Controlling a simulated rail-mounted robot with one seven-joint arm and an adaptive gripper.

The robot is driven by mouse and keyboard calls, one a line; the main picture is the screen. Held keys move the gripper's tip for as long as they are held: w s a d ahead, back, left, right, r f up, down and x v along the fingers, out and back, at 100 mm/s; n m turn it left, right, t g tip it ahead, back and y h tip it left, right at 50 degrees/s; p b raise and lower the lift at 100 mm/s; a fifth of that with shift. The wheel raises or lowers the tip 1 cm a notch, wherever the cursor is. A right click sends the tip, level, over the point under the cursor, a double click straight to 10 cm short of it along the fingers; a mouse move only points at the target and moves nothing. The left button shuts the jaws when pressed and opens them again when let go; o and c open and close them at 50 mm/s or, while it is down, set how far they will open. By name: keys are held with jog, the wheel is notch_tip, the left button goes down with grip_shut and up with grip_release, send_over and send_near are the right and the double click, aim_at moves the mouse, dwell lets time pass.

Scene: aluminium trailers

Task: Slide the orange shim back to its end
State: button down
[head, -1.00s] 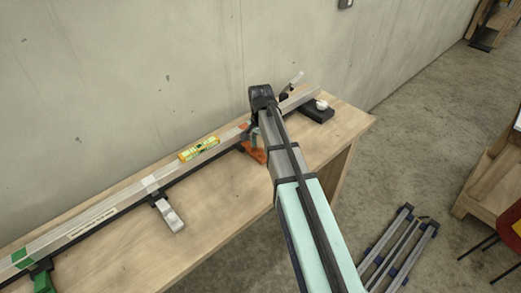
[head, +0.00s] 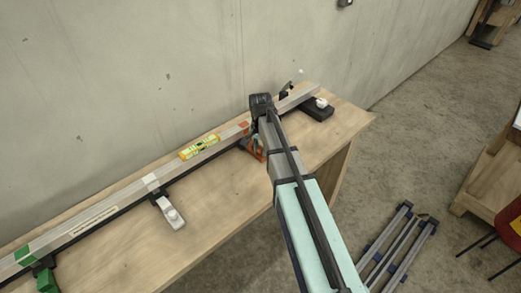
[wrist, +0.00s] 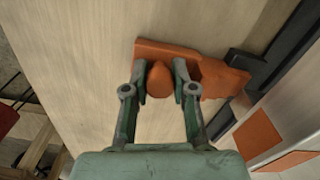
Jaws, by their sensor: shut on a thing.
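The orange shim (wrist: 218,78) lies flat on the wooden bench in the wrist view, its tapered end pointing right toward a dark bracket by the beam. My gripper (wrist: 161,78) is shut on the shim's rounded orange knob, one finger on each side. In the head view the orange shim (head: 260,155) is partly hidden by my gripper, beside the long aluminium beam (head: 112,200). An orange patch (wrist: 257,136) marks the beam next to the shim. Whether the shim's tip is under the beam cannot be told.
A yellow-green spirit level (head: 199,147) sits on the beam. A white shim (head: 171,212) and a green shim (head: 46,279) stand along its front. A black block with a white knob (head: 317,108) is at the far end. The wall runs close behind; bench front is clear.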

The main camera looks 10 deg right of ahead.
jog(key=s, duration=0.1)
jog(key=s+d, duration=0.1)
jog(key=s, duration=0.1)
jog(key=shift+s+d, duration=0.1)
jog(key=shift+d, duration=0.25)
jog(key=c, duration=0.9)
grip_release()
jog(key=shift+f, duration=0.1)
jog(key=shift+c, duration=0.2)
jog(key=shift+r, duration=0.35)
notch_tip(320, 180, up, 11)
jog(key=shift+r, duration=0.2)
